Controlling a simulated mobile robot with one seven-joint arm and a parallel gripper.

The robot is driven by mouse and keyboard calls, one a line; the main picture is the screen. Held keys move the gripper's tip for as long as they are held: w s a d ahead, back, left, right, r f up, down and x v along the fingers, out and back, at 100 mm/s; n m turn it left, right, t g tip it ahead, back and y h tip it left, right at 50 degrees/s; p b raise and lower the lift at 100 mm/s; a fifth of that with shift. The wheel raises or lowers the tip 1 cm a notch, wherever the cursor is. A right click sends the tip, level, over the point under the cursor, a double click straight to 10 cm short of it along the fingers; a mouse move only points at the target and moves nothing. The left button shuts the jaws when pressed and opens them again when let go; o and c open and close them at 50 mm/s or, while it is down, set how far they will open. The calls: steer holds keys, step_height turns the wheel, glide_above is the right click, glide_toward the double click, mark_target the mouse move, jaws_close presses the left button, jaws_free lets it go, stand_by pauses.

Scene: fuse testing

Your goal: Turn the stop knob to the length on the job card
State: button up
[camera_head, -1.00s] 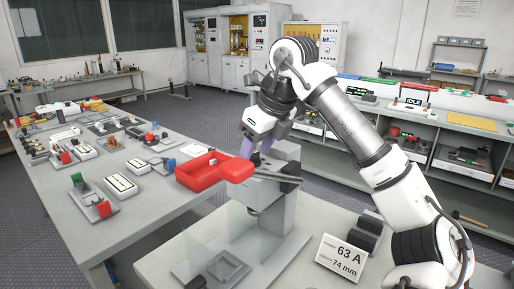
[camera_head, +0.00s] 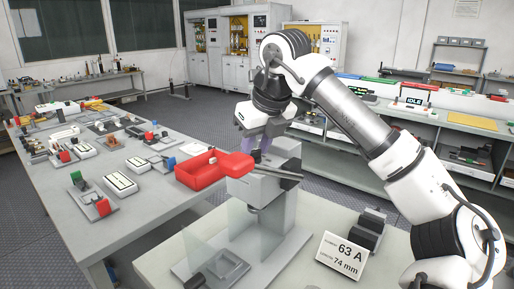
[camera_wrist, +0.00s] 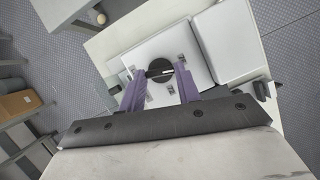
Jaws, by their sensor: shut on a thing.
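The job card (camera_head: 341,257) stands at the front of the near bench and reads 63 A and 74 mm. The stop knob (camera_wrist: 160,69) is a round black disc with a pale mark on the machine's flat top in the wrist view. My gripper (camera_wrist: 160,75) reaches down over it, with purple fingers on opposite sides, shut on the knob. In the head view my gripper (camera_head: 260,148) is above the machine, and the knob cannot be made out there. No length scale is readable.
A clear guard panel (camera_head: 205,238) and a grey fixture plate (camera_head: 212,268) are in front of the machine. A dark block (camera_head: 370,228) sits behind the card. A red tray (camera_head: 196,172) is on the left table (camera_head: 150,215), among several fuse fixtures.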

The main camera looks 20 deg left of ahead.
steer(key=m+b, duration=0.1)
steer(key=m, duration=0.1)
steer(key=m+t+h, duration=0.1)
steer(key=m, duration=0.2)
steer(key=shift+s+a+m+h+b, duration=0.2)
steer(key=shift+m+h+b, duration=0.1)
steer(key=shift+b, duration=0.1)
steer(key=shift+t, duration=0.3)
steer(key=o, duration=1)
steer(key=p+v, duration=0.1)
steer(key=v, duration=1.2)
steer(key=shift+r, duration=0.45)
